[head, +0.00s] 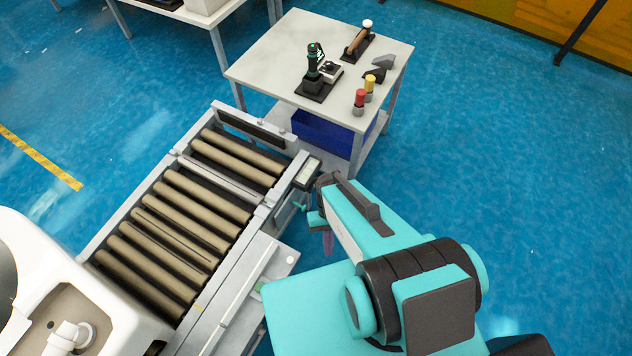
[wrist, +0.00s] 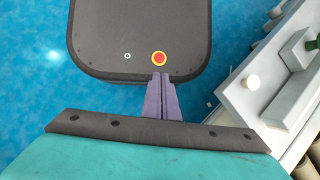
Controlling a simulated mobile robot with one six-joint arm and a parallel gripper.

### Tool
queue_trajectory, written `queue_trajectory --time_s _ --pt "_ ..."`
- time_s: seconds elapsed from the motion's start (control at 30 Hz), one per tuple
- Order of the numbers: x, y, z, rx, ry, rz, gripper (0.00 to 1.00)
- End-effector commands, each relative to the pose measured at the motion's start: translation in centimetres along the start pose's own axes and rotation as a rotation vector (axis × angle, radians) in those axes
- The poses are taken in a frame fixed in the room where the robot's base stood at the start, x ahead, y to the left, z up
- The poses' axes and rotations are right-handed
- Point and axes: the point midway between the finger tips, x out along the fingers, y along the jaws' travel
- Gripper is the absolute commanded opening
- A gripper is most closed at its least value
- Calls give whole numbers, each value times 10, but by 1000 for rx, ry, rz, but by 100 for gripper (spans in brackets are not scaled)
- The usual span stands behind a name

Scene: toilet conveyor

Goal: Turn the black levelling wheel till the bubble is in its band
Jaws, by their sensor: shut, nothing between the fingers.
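My gripper (head: 328,243) shows in the head view as purple fingers below my teal arm, to the right of the conveyor. In the wrist view its purple fingers (wrist: 160,88) are together with nothing between them. A small dark-framed box with a pale face (head: 308,173) sits at the conveyor's right side, just above and left of my gripper and apart from it. I cannot tell whether it is the level, and no bubble can be made out. I cannot pick out the black levelling wheel in either view; my arm covers part of that area.
The roller conveyor (head: 217,113) runs beside my arm, with a white toilet (head: 112,318) at its lower left. A table (head: 270,62) with tools stands behind. Blue floor lies open at right.

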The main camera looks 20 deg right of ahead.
Motion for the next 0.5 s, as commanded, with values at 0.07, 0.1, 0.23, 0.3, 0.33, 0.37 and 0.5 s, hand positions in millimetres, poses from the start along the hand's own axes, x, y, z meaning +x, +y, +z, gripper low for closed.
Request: queue_trajectory --time_s 0.07,0.1,0.23,0.3,0.33,0.37,0.5 --pt "-18 1 11 -6 3 21 0" --pt "-24 3 14 -9 6 32 0" --pt "-40 7 24 -18 12 65 0" --pt "-47 8 28 -25 15 83 0" --pt "-50 8 30 -29 16 90 0" --pt "-53 9 31 -31 17 97 0" --pt "-61 12 36 -37 22 117 0"
